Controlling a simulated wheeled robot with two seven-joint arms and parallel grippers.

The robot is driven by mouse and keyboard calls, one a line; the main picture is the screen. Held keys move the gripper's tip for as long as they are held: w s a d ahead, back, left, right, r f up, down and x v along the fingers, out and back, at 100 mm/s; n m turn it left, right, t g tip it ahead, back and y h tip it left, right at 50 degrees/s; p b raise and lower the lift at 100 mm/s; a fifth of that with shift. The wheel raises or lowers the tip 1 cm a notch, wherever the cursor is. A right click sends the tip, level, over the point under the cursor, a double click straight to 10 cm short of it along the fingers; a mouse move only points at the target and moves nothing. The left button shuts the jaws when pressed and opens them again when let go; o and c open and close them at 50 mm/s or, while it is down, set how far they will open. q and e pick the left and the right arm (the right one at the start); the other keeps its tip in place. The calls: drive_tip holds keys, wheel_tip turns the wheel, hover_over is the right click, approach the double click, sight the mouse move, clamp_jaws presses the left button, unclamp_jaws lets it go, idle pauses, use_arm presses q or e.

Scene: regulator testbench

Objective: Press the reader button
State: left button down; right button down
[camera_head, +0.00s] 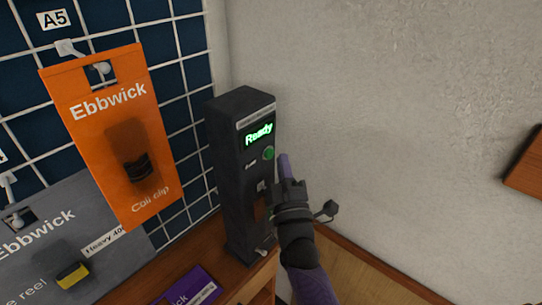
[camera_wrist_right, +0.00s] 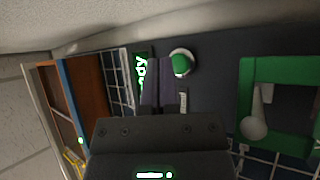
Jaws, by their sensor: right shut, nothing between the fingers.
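The reader (camera_head: 227,150) is a tall dark box on a wooden ledge, with a lit screen (camera_head: 258,134) that reads "Ready". Its round green button (camera_head: 268,153) is below the screen, and it also shows in the wrist view (camera_wrist_right: 180,65) inside a pale ring. My right gripper (camera_head: 284,160) is shut and empty, its purple fingertips just right of the button in the head view. In the wrist view the fingertips (camera_wrist_right: 158,66) lie just left of the button, between it and the green screen text. I cannot tell whether they touch the reader. My left gripper is out of view.
An orange Ebbwick package (camera_head: 103,100) and a grey one (camera_head: 55,240) hang on the blue grid panel left of the reader. A purple package (camera_head: 190,289) lies low in front. A green frame-like piece (camera_wrist_right: 282,64) shows right in the wrist view. Bare wall is at right.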

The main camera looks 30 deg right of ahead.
idle(0.4)
idle(0.7)
idle(0.7)
drive_tip(key=shift+w+a, duration=0.15)
drive_tip(key=shift+w, duration=0.2)
idle(0.4)
